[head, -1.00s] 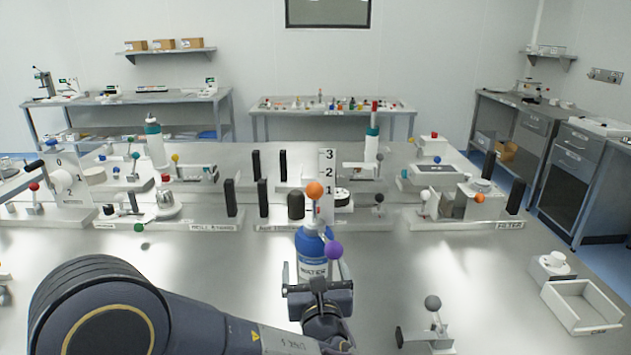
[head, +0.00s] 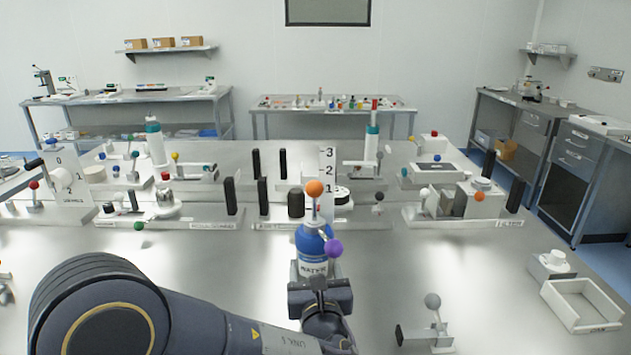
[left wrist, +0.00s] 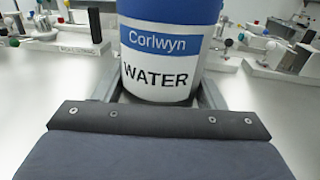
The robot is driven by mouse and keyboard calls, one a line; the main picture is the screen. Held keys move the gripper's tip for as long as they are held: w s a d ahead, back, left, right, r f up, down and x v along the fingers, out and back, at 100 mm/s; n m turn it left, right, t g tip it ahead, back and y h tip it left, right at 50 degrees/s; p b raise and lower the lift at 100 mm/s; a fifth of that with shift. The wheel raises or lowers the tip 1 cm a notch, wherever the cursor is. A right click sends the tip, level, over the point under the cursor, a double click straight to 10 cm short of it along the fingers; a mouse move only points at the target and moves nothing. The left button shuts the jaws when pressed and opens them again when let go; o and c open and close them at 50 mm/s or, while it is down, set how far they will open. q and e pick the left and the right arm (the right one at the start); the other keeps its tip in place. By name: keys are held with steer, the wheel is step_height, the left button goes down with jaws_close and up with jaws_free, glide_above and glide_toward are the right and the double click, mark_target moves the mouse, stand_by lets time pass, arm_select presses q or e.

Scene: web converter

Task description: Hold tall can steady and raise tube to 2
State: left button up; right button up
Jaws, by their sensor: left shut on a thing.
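The tall can (head: 312,266) is blue with a white label reading WATER, and stands upright in the middle of the head view. It fills the top centre of the left wrist view (left wrist: 160,78). My left gripper (head: 320,290) is shut on its lower part, with a finger on each side. An orange ball (head: 314,188) and a purple ball (head: 333,248) show above and beside the can. A white scale plate (head: 326,165) marked 1, 2, 3 stands behind it. I cannot make out a tube clearly. My right gripper is not in view.
Fixtures with black posts (head: 230,196) line the table behind the can.

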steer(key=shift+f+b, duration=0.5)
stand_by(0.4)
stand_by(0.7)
